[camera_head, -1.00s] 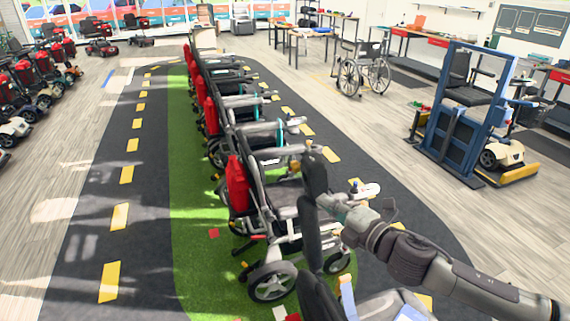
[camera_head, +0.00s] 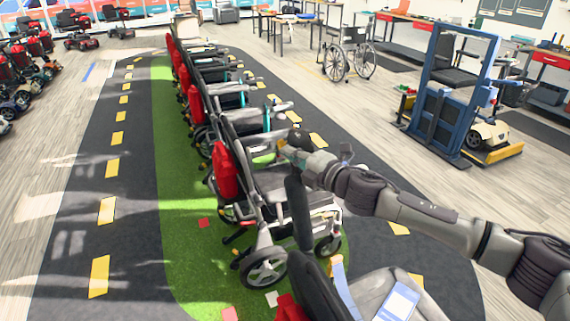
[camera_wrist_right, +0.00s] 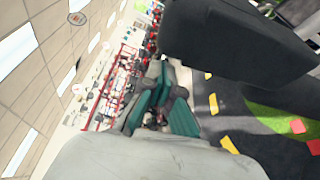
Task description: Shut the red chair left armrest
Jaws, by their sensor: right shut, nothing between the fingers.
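A near chair with a dark backrest (camera_head: 318,290) and a grey seat (camera_head: 375,300) is at the bottom of the head view; a bit of red shows at its left edge. A long dark pad (camera_head: 297,212), which looks like its raised armrest, stands nearly upright. My right gripper (camera_head: 298,142) is shut and empty at the pad's upper end; I cannot tell if they touch. The right wrist view shows the shut fingers (camera_wrist_right: 160,115) beside a large dark pad (camera_wrist_right: 235,40). My left gripper is out of view.
A row of chairs with red packs (camera_head: 225,172) stands on the green strip (camera_head: 185,230) ahead. A blue-framed lift (camera_head: 445,95) and a wheelchair (camera_head: 349,58) stand to the right. The dark path (camera_head: 100,220) on the left is clear.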

